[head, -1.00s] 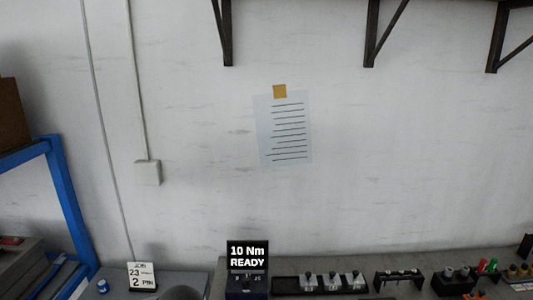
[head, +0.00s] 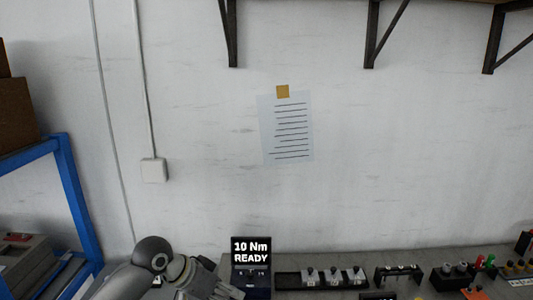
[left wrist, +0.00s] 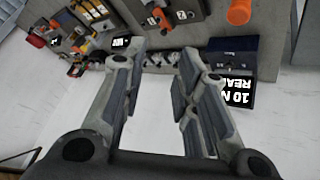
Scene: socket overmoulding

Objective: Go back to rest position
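My left gripper (head: 222,287) shows in the head view at the bottom edge, left of centre, with its arm coming in from the lower left. It is just left of the torque display (head: 251,252) that reads "10 Nm READY". In the left wrist view my left gripper (left wrist: 162,52) has its two fingers spread wide apart, with nothing between them. The torque display (left wrist: 236,92) appears upside down there, beyond the right finger. My right gripper is not in view.
A black rack (head: 322,279) with several pieces stands on the bench right of the display, with more holders (head: 398,274) farther right. A blue frame (head: 75,195) stands at the left. Shelf brackets (head: 231,35) hang high on the wall.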

